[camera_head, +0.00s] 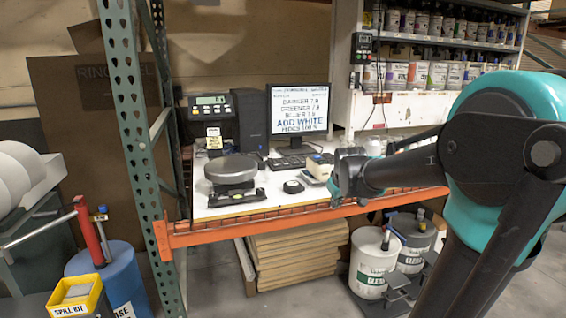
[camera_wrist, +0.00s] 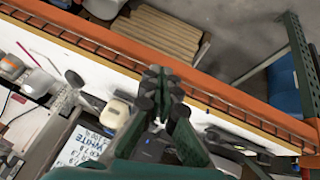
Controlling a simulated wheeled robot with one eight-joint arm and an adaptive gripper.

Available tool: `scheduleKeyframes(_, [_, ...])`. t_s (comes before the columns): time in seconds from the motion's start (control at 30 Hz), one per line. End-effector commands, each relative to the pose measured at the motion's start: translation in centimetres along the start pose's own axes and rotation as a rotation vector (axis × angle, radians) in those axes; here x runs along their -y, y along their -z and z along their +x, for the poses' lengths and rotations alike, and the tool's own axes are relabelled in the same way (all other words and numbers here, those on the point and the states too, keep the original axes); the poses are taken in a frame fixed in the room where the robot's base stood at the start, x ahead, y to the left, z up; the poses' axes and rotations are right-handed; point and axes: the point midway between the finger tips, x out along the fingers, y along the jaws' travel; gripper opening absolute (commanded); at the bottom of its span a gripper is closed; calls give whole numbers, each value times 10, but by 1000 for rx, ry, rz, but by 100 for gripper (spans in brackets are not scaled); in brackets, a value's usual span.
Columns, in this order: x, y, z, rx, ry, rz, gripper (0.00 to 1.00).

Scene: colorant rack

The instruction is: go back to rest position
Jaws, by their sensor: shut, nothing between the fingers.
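My gripper (camera_wrist: 159,75) is in the middle of the wrist view, its dark fingers together and empty, above the white worktop's edge by the orange beam (camera_wrist: 225,90). In the head view my arm reaches in from the right, and the wrist end (camera_head: 348,172) is over the front right of the worktop (camera_head: 265,205). The fingers are small and hard to make out in that view. No rest position is marked in either view.
On the worktop are a round scale (camera_head: 231,170), a monitor (camera_head: 298,108), a keyboard (camera_head: 290,160) and a pale yellow block (camera_head: 318,168). A green post (camera_head: 135,150) stands left. Colorant shelves (camera_head: 430,50) are behind.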

Motion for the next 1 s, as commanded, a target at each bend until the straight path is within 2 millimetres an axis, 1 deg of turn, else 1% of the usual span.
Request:
scheduleKeyframes(0.03, [11, -33, 1, 23, 10, 45, 0])
scheduleKeyframes(0.07, [18, -53, 2, 39, 16, 75, 0])
scheduleKeyframes(0.1, [28, -80, 3, 61, 24, 117, 0])
scheduleKeyframes(0.17, [43, -118, 4, 93, 35, 177, 0])
scheduleKeyframes(0.2, [54, -143, 4, 113, 42, 216, 0])
scheduleKeyframes(0.27, [68, -177, 3, 142, 50, 270, 0])
scheduleKeyframes(0.3, [77, -198, 3, 159, 54, 302, 0])
scheduleKeyframes(0.4, [94, -239, 2, 195, 61, 366, 0])
scheduleKeyframes(0.43, [98, -248, 1, 204, 63, 381, 0])
scheduleKeyframes(0.5, [106, -264, 0, 218, 65, 408, 0])
scheduleKeyframes(0.6, [111, -276, 0, 229, 67, 426, 0])
scheduleKeyframes(1.0, [112, -277, -1, 231, 68, 429, 0])
